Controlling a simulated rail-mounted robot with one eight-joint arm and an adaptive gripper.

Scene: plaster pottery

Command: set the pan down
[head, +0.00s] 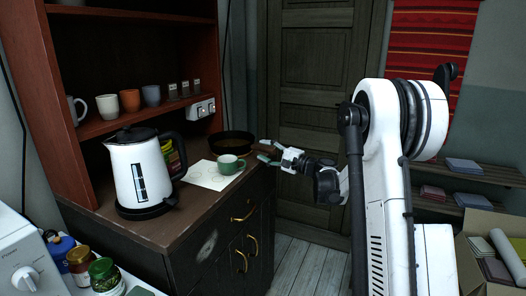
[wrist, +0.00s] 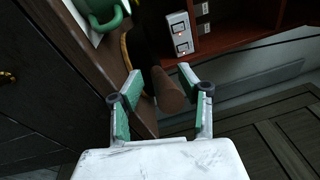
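The dark round pan (head: 232,143) is at the back right end of the wooden cabinet top, level and apparently resting on it. Its brown handle (wrist: 170,95) points towards my gripper, past the cabinet's right edge. My gripper (head: 268,152) is at the handle. In the wrist view, my gripper (wrist: 158,76) has its green-padded fingers apart, with the handle between them. A gap shows on the left side of the handle; on the right it looks close to the finger, and I cannot tell whether they touch. The pan's body is mostly lost in shadow there.
A green mug (head: 228,164) stands on a white paper sheet (head: 205,177) in front of the pan. A white kettle (head: 138,172) stands at the left of the cabinet top (head: 190,205). A shelf with several cups and a wall socket (head: 202,108) are behind. The floor right of the cabinet is clear.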

